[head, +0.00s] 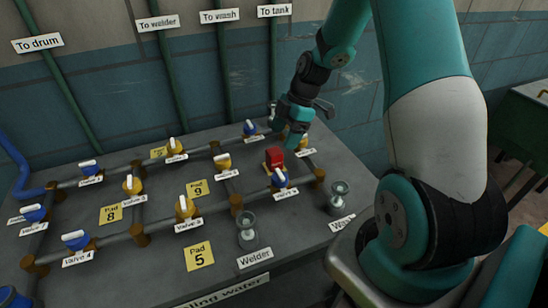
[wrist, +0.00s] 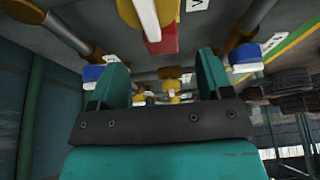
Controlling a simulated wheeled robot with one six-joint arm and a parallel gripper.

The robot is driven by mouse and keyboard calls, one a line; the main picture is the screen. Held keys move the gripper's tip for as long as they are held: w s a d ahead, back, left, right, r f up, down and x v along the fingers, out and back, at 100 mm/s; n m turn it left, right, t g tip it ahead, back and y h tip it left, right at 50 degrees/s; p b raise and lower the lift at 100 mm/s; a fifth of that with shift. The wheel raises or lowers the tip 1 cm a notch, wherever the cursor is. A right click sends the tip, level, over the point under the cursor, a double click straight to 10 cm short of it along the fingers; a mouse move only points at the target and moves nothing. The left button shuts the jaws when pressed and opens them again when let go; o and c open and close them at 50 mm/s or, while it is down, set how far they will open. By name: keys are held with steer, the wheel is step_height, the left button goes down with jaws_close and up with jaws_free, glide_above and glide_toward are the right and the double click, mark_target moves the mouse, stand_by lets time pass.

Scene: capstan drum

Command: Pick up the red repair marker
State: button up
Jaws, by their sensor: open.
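The red repair marker (head: 274,157) is a small red block standing on the grey table near its right side, among the pipes. My gripper (head: 297,138) is just behind and to the right of it in the head view, with its fingers pointing down. In the wrist view the two teal fingers (wrist: 163,78) are apart with nothing between them. A red piece (wrist: 162,40) shows beyond the fingertips at the top of that view, partly cut off and probably the marker. I cannot tell the exact gap between fingers and marker.
Yellow pads (head: 198,255) lie on the table (head: 165,262). The wall is close behind.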

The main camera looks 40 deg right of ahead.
mark_target(275, 151)
steer(key=x, duration=0.3)
steer(key=p+x, duration=0.1)
steer(key=x, duration=0.1)
steer(key=p+x, duration=0.1)
steer(key=x, duration=0.1)
steer(key=shift+a, duration=0.45)
steer(key=shift+w+a+f, duration=0.1)
steer(key=shift+f, duration=0.35)
steer(key=c, duration=1)
